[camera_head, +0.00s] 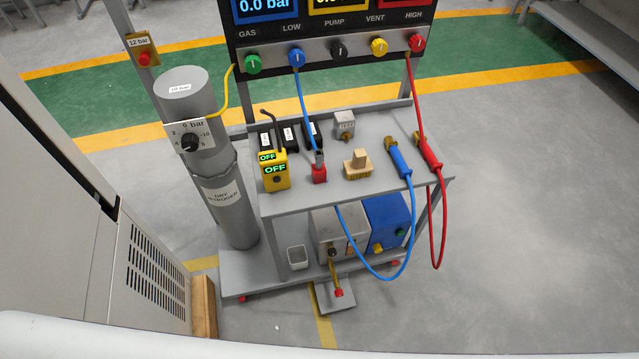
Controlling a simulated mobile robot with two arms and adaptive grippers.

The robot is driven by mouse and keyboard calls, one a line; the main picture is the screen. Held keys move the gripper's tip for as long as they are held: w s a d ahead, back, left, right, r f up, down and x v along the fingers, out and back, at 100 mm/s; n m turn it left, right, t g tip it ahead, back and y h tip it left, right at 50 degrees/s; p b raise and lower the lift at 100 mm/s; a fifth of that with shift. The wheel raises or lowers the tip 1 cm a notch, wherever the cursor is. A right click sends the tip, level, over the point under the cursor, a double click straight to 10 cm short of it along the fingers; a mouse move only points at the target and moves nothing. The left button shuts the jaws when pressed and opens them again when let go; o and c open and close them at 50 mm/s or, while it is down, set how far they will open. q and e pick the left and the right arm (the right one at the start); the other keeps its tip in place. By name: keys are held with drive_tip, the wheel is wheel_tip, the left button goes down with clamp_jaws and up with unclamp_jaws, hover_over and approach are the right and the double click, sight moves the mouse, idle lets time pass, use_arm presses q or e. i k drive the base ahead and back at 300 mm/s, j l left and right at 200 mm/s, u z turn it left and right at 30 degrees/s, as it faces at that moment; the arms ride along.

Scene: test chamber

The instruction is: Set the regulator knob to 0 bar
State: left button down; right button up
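The regulator knob (189,142) is small, round and black. It sits on a pale dial plate (205,129) on the front of the grey gas cylinder (229,215), left of the cart. Marks around it read 2, 4, 6 bar, 8 and 10. The picture is too small to tell which mark the knob points to. The cylinder stands upright with labels "10 bar" on top and "dry nitrogen" lower down. A yellow hose (226,95) runs from near the dial up to the panel. Neither of my grippers is in view.
A knobbed panel (330,48) stands behind. A vented grey cabinet (150,275) is at left. The floor at right is clear.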

sight(190, 141)
drive_tip(key=u, duration=0.95)
